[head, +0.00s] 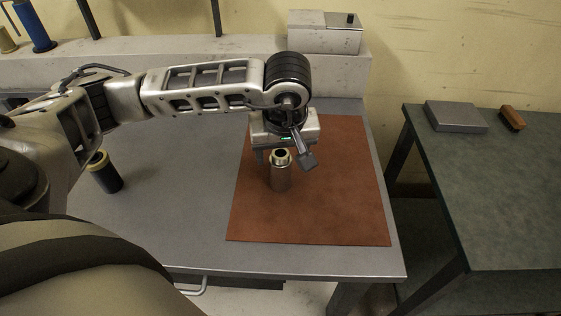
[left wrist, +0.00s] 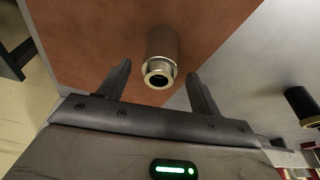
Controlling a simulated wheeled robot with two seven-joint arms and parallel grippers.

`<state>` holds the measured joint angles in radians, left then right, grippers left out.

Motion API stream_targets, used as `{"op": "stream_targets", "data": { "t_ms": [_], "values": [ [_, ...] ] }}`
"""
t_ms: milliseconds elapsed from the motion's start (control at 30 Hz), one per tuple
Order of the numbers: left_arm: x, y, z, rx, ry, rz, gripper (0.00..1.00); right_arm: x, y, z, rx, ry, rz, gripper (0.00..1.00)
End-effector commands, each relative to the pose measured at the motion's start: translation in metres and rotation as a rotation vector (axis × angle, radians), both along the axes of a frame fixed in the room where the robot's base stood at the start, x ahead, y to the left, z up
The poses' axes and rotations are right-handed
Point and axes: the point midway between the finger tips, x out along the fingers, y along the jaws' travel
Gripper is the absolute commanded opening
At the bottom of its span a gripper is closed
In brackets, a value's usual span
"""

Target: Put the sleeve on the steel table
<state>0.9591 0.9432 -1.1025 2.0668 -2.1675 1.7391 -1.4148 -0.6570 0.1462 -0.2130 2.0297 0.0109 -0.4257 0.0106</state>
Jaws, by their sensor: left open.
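A brownish-grey metal sleeve (head: 281,176) with a brass-coloured collar stands upright on a red-brown mat (head: 340,215). In the left wrist view the sleeve (left wrist: 162,50) shows its open collar end toward the camera. My left gripper (head: 284,152) is over the mat, at the sleeve's top end. Its two fingers (left wrist: 158,75) are open, one on each side of the sleeve; whether either touches it I cannot tell. The mat lies on a grey metal-topped table (head: 180,225). My right gripper is in neither view.
A black cylinder (head: 105,173) with a tan collar stands on the grey table at the left. A separate dark green-grey table (head: 500,190) at the right holds a flat grey block (head: 455,116) and a brown brush-like block (head: 512,118). A gap separates the two tables. A pale ledge (head: 200,62) runs behind.

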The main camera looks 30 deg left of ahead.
Motion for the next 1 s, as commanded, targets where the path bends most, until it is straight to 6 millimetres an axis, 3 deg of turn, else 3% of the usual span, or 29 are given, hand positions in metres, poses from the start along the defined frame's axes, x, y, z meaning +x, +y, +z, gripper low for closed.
{"op": "stream_targets", "data": {
  "t_ms": [200, 367, 1000],
  "values": [
    [-0.008, -0.008, 0.042, -0.001, -0.005, -0.002, 0.64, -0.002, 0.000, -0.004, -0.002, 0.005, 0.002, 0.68],
    [-0.012, -0.011, 0.059, 0.000, -0.001, 0.000, 0.64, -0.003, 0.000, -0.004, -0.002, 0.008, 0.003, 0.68],
    [-0.013, -0.012, 0.063, 0.001, 0.001, 0.000, 0.64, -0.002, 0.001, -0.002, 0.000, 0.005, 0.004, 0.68]
  ]
}}
